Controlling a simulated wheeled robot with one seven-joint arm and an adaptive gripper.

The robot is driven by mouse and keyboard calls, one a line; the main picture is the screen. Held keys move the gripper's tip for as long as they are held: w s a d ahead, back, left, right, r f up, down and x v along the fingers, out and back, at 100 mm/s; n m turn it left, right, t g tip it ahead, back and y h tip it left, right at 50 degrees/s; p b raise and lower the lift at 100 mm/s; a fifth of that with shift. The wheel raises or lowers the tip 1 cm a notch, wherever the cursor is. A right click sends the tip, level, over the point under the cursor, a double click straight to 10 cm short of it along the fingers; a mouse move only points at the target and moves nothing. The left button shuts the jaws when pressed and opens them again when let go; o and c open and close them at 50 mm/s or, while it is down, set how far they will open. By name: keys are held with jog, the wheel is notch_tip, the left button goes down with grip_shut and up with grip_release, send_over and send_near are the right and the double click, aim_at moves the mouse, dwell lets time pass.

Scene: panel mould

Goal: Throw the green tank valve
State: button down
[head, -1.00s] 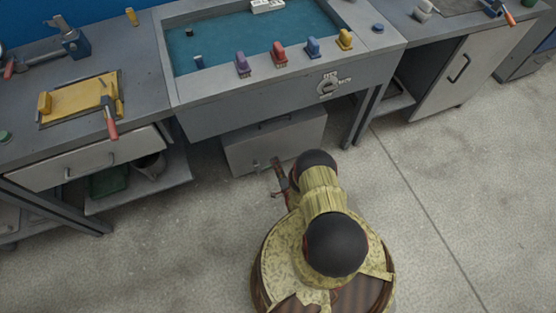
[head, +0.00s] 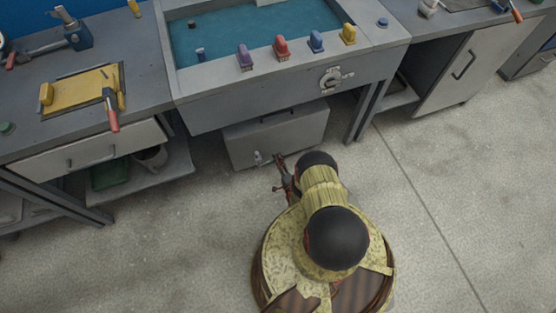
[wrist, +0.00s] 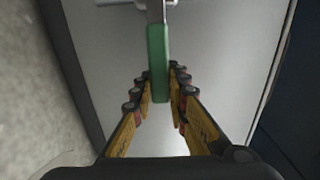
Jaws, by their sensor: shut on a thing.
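The green tank valve shows in the wrist view as a long green lever (wrist: 158,65) hanging from a metal fitting at the top of the picture. My gripper (wrist: 160,88) has its yellow and black fingers on either side of the lever's lower end and is shut on it. In the head view, the valve's metal fitting (head: 262,157) sits on the front of the grey box under the tank. My gripper (head: 279,162) reaches it from the right there, and the green lever cannot be made out.
The blue-filled tank (head: 200,95) stands above, with purple, red, blue and yellow knobs along its front rim. An open shelf (head: 140,185) is to the left. The floor (head: 450,200) to the right is clear.

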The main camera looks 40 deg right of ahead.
jog(key=c, duration=1.7)
grip_release()
jog(key=shift+r, duration=4.95)
jog(key=shift+c, duration=0.3)
